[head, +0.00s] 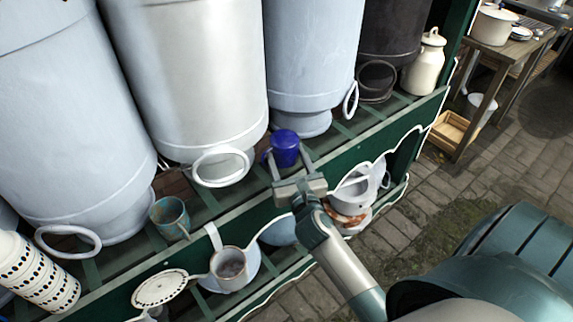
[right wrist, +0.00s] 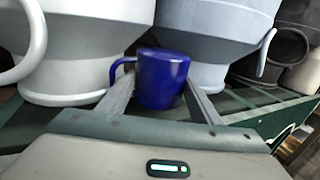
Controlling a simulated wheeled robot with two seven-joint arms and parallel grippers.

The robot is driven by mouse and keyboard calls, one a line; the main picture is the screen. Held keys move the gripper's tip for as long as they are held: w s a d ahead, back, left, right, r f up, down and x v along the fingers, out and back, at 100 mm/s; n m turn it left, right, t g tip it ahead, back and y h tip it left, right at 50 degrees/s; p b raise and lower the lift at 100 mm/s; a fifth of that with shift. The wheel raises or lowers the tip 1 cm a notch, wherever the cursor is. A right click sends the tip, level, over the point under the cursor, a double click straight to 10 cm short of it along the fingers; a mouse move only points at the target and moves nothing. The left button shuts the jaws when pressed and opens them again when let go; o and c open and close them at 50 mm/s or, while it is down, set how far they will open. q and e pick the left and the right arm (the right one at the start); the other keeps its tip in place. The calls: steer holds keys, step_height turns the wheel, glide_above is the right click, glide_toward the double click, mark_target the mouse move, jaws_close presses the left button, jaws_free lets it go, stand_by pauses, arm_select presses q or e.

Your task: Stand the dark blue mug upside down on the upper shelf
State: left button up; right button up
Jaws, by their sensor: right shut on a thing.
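The dark blue mug (head: 285,147) is between the fingers of my right gripper (head: 288,160), at the upper shelf (head: 232,217) between large milk churns. In the right wrist view the mug (right wrist: 162,80) stands between the two fingers (right wrist: 158,98), its handle to the left. Its upper face looks closed and blue, so it appears upside down and roughly upright. Its lower edge is close to the green slats; I cannot tell whether it touches them. My left gripper is not in view.
A teal mug (head: 170,217) stands on the upper shelf to the left. Large churns (head: 190,80) fill the back, one handle (head: 222,167) sticking out near the blue mug. A cream can (head: 425,65) stands at the right end. Enamel pots (head: 232,266) are on the level below.

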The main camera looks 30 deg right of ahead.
mark_target(287, 173)
step_height(287, 173, down, 2)
steer(key=shift+f, duration=0.55)
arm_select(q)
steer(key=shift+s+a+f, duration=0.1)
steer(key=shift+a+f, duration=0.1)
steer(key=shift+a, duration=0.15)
arm_select(e)
steer(key=shift+f, duration=0.1)
steer(key=shift+f+b, duration=0.1)
steer(key=shift+b, duration=0.25)
steer(key=o, duration=1.2)
steer(key=shift+c, duration=0.2)
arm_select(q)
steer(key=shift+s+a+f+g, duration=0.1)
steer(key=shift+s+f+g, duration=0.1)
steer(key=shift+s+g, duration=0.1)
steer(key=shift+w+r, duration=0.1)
